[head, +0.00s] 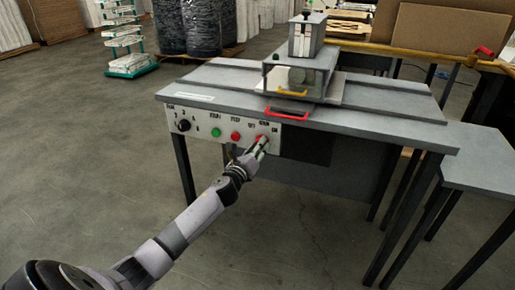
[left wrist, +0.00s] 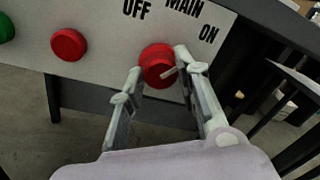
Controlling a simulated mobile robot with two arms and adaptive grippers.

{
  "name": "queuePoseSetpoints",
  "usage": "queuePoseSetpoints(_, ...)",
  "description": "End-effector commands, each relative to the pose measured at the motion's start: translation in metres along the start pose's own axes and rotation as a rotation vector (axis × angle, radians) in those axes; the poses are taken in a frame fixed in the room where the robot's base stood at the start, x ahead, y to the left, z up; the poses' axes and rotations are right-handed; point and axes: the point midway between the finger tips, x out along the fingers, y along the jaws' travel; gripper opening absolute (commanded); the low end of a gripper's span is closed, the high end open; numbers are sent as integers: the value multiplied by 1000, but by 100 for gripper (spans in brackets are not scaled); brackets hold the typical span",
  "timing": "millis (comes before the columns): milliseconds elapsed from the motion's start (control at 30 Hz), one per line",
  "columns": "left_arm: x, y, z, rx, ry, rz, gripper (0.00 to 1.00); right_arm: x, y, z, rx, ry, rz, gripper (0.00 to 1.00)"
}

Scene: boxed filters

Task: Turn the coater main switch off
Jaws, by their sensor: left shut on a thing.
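The main switch is a round red knob (head: 261,138) at the right end of the white control panel (head: 201,140) on the coater's front. In the left wrist view the red knob (left wrist: 157,62) sits below the labels OFF, MAIN and ON. A pale pointer bar on it slants to the right and slightly up, toward the ON side. My left gripper (head: 257,145) is at the knob. In the left wrist view its two fingers (left wrist: 158,64) are on either side of the knob, shut on it. The fingertips partly hide the knob's sides.
On the same panel are a red button (left wrist: 68,45), a green button (head: 216,132) and a black dial (head: 184,125). A lower side table (head: 480,160) stands right. The floor in front is clear.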

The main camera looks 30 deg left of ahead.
Motion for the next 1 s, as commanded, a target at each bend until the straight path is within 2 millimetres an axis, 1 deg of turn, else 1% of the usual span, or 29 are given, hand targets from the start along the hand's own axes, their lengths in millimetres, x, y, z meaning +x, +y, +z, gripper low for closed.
queuePoseSetpoints(200, 0, 0, -1, -161, -10, -5, 2, -8, 0, -12, 0, 20, 0, 40)
queuePoseSetpoints(400, 0, 0, -1, -350, -21, -10, 2, -16, 0, -15, 1, 22, 1, 40)
queuePoseSetpoints(700, 0, 0, -1, -635, -38, -18, 2, -22, 1, -16, 2, 24, 1, 40)
queuePoseSetpoints(1000, 0, 0, -2, -919, -55, -26, 2, -21, 1, -13, 3, 20, 1, 40)
